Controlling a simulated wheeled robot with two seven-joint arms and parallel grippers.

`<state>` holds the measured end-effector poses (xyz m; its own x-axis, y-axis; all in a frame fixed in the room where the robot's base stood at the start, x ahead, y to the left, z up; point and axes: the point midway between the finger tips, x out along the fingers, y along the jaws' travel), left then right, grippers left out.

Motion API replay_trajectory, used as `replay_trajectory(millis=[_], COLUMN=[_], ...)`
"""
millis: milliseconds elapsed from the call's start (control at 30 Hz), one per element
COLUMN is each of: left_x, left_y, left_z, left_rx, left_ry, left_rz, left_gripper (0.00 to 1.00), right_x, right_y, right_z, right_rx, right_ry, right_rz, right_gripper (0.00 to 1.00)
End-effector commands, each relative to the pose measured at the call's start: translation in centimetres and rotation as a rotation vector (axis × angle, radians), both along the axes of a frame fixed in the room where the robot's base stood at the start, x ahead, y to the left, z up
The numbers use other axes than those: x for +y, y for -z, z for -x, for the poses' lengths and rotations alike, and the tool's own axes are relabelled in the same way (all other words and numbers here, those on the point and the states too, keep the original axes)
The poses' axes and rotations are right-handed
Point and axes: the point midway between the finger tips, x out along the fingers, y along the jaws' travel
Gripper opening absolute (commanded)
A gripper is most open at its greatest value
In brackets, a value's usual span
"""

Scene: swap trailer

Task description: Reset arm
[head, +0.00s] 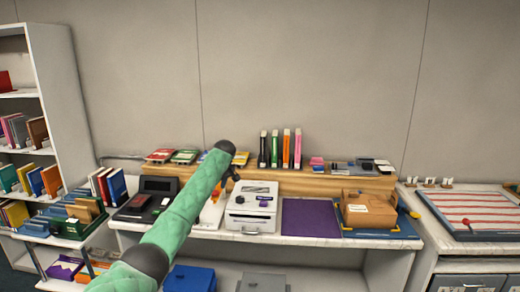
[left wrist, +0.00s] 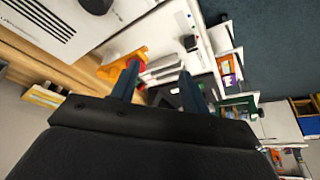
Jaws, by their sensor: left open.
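My left arm, in a green padded sleeve, reaches up from the bottom left in the head view. Its dark left gripper (head: 234,178) is at the arm's far end, in front of the wooden riser (head: 330,183) and above the white desk, partly hidden by the arm. In the left wrist view the two dark blue fingers of the left gripper (left wrist: 159,82) stand apart with nothing held between them. An orange object (left wrist: 122,64) with a red part shows beside one finger; whether they touch is unclear. My right gripper is out of view.
A white boxy machine (head: 251,209), a purple mat (head: 311,218) and a brown box (head: 368,210) are on the desk. Upright coloured books (head: 280,149) stand on the riser. A white bookshelf (head: 50,90) is at left, a striped board (head: 470,212) at right.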

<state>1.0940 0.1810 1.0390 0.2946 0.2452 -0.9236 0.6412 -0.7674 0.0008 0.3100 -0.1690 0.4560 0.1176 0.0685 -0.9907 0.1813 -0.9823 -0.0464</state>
Motion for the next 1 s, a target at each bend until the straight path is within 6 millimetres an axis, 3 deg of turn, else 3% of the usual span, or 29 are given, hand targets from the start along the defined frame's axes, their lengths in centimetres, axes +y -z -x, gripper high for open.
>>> replay_trajectory(millis=[433, 567, 767, 1000], left_x=[-0.2, -0.9, -2.7, -4.7], left_y=[-0.4, -1.7, -6.1, -12.6], left_z=[-1.1, -1.8, -2.8, -3.2], left_rx=[-0.005, -0.042, -0.145, -0.286], left_ry=[0.225, 0.326, 0.492, 0.643], left_rz=[-0.066, -0.102, -0.166, -0.240], left_gripper=[0.46, 0.46, 0.46, 0.46], right_x=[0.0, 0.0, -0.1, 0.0], right_y=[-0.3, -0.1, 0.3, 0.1], right_z=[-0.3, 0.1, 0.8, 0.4], right_rx=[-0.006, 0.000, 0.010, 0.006], right_ry=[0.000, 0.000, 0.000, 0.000], right_rz=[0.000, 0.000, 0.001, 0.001], right_gripper=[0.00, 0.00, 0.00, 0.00])
